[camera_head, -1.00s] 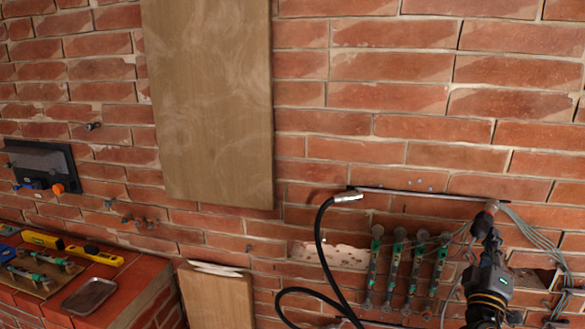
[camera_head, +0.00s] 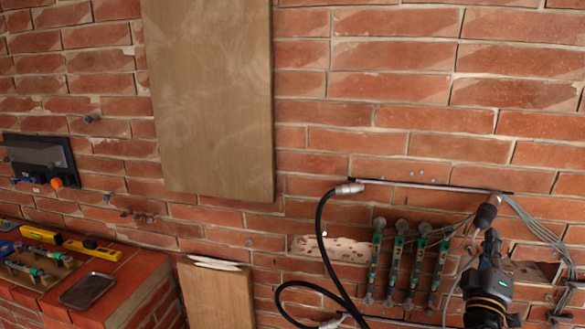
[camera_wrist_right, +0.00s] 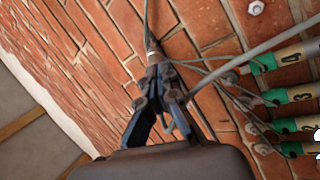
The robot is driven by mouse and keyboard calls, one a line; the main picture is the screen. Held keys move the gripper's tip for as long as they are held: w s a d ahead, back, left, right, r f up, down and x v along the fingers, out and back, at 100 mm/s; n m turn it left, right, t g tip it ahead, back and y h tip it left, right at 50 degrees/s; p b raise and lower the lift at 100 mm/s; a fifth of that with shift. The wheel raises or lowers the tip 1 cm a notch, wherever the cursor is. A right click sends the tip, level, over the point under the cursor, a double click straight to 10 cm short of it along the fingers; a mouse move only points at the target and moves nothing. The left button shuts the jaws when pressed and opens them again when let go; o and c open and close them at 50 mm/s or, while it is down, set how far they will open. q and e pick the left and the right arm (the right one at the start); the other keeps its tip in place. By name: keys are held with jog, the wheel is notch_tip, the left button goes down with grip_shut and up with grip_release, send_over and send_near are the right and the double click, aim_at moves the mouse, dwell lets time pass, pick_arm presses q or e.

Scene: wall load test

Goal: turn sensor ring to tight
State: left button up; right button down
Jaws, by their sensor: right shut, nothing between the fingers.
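A dark cylindrical piece with a grey tip (camera_head: 487,213) sits at the right end of a thin metal rod (camera_head: 430,186) on the brick wall. It may be the sensor ring, but no tight mark is readable. My right gripper (camera_head: 491,240) is just below it in the head view, shut and empty. In the right wrist view my right gripper (camera_wrist_right: 156,75) has its fingers together close to a cable end (camera_wrist_right: 151,47). Whether they touch is hard to tell. My left gripper is out of view.
Several green-banded gauges (camera_head: 398,255) hang left of my right gripper; their numbers show in the wrist view (camera_wrist_right: 292,55). A black hose (camera_head: 322,235) loops to their left. Grey cables (camera_head: 540,232) fan out at right. A wooden board (camera_head: 208,100) and a brick bench (camera_head: 130,285) stand left.

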jog(key=shift+a+r+b+v, duration=0.1)
jog(key=shift+a+b+v, duration=0.15)
jog(key=shift+v, duration=0.7)
jog(key=shift+a+r+b+v, duration=0.1)
jog(key=shift+a+b+v, duration=0.1)
jog(key=shift+v, duration=0.75)
jog(key=shift+w, duration=0.15)
